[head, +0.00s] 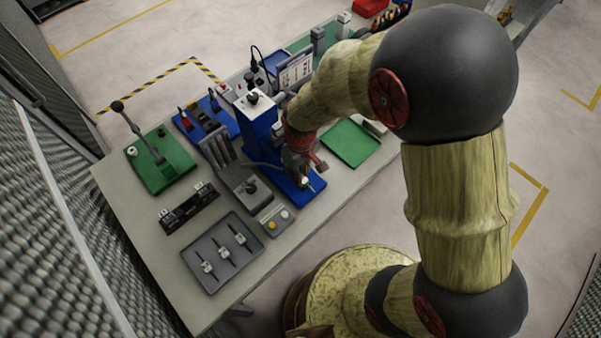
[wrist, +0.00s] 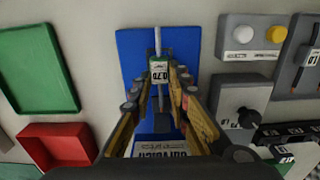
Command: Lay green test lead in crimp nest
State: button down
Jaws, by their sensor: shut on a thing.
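My gripper (wrist: 160,80) is shut on the test lead (wrist: 159,74), a thin grey lead with a white tag that has a green band, in the wrist view. The lead runs lengthwise over the blue base (wrist: 130,43) of the press. A dark fixture shows around and behind the tag; it may be the crimp nest, but tag and fingers hide most of it. I cannot tell whether the lead touches it. In the head view my gripper (head: 303,170) is low over the front of the blue base, beside the blue press column (head: 259,122).
A grey tray (head: 212,278) with three leads lies at the front left. A button box (head: 267,222) and a grey box with a knob (head: 240,184) stand close left of the base. A green tray (head: 350,143) lies to the right, with a red bin (wrist: 52,143) near it.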

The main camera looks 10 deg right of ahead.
jog(key=shift+f+b, duration=0.3)
jog(key=shift+f, duration=0.3)
jog(key=c, duration=1.6)
grip_release()
notch_tip(320, 180, up, 12)
jog(key=shift+r, duration=0.1)
jog(key=s+d+r+m+t, duration=0.2)
jog(key=s+d+r, duration=0.2)
jog(key=r, duration=0.1)
jog(key=s+d+r+m+t+b, duration=0.1)
jog(key=s+d+r+m, duration=0.1)
jog(key=s+d+r, duration=0.2)
jog(key=s+d+r+m+t+b, duration=0.1)
jog(key=s+d+r+m+t, duration=0.1)
jog(key=s+d+r, duration=0.2)
notch_tip(320, 180, up, 3)
jog(key=shift+s+r+m+t, duration=0.1)
jog(key=shift+r+m+t, duration=0.05)
jog(key=shift+m+t, duration=0.2)
